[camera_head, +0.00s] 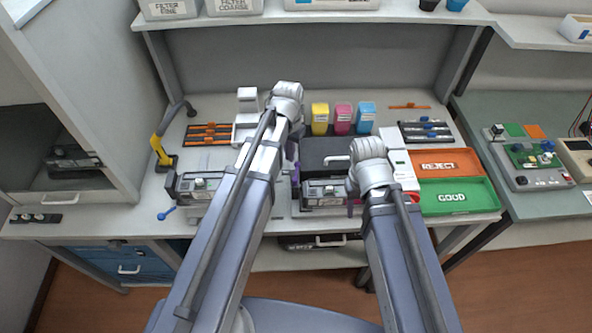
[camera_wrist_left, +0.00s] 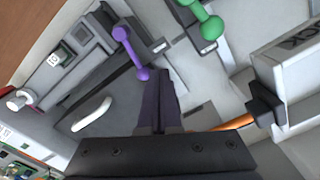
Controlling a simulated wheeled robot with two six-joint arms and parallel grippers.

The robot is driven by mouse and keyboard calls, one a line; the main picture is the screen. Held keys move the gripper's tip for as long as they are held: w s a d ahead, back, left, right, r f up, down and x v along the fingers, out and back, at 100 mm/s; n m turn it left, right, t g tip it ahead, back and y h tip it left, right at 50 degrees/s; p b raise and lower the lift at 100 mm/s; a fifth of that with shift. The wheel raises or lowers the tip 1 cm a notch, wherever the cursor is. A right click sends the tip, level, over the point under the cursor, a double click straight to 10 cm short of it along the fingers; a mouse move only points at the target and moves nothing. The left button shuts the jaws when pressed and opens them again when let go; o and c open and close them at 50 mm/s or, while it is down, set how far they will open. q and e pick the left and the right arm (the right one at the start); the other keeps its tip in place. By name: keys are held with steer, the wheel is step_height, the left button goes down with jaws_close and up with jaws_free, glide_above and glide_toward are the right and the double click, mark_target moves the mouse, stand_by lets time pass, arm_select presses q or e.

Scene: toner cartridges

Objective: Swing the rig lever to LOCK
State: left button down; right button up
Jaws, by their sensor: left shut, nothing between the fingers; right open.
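My left gripper (camera_wrist_left: 160,100) is shut and empty; its dark purple fingers point over the grey workbench rig in the left wrist view. A purple lever with round knobs (camera_wrist_left: 131,54) lies just left of the fingertips, apart from them. A green lever with round knobs (camera_wrist_left: 202,20) lies further up and right. I cannot tell which of these is the rig lever. In the head view the left fingers (camera_head: 293,160) are partly hidden by my forearm. My right gripper (camera_head: 352,193) is open by the black printer unit.
A black printer unit (camera_head: 325,152) stands at centre. Yellow (camera_head: 320,118), magenta (camera_head: 343,120) and blue (camera_head: 365,117) cartridges stand behind it. A yellow handle (camera_head: 159,148) and a blue-knobbed lever (camera_head: 167,213) are left.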

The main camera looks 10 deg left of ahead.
arm_select(q)
steer(key=shift+f, duration=0.2)
steer(key=shift+f+b, duration=0.65)
steer(key=shift+b, duration=0.2)
steer(key=shift+w+d, duration=0.1)
steer(key=shift+d, duration=0.1)
